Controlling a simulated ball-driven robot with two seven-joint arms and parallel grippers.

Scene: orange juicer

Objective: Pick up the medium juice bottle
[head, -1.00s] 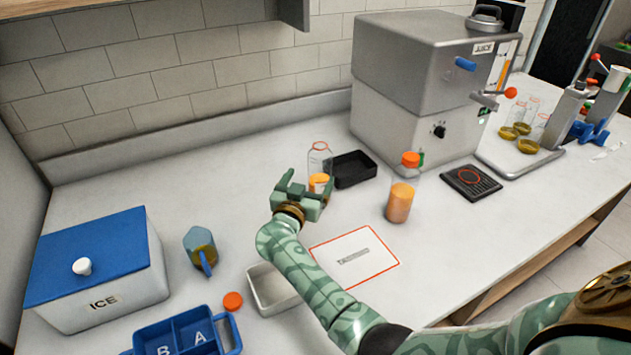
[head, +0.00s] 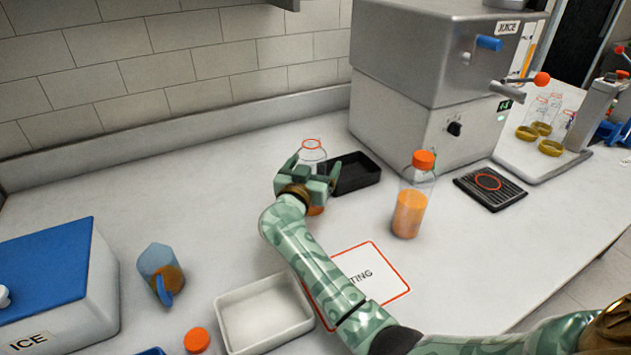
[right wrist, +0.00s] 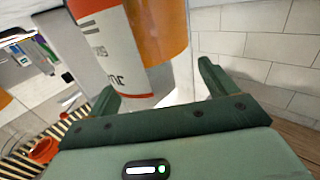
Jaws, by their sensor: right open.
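A clear, uncapped juice bottle (head: 313,152) with an orange-red ring at its mouth stands upright on the counter in the head view. Its lower part is mostly hidden by my right gripper (head: 309,176). In the right wrist view the labelled bottle with orange juice (right wrist: 160,35) is in front of the open right gripper (right wrist: 158,88), between its two fingers. I cannot tell whether they touch it. A second juice bottle (head: 410,212), with an orange cap, stands to the right. Neither bottle shows a size mark I can read. My left gripper is not in view.
A black tray (head: 352,186) lies just right of the gripper, with the grey juicer (head: 430,110) behind. A red-bordered mat (head: 385,285), a white tray (head: 225,318), a blue-handled jug (head: 160,270) and an ice box (head: 85,300) are nearer. The tiled wall is behind.

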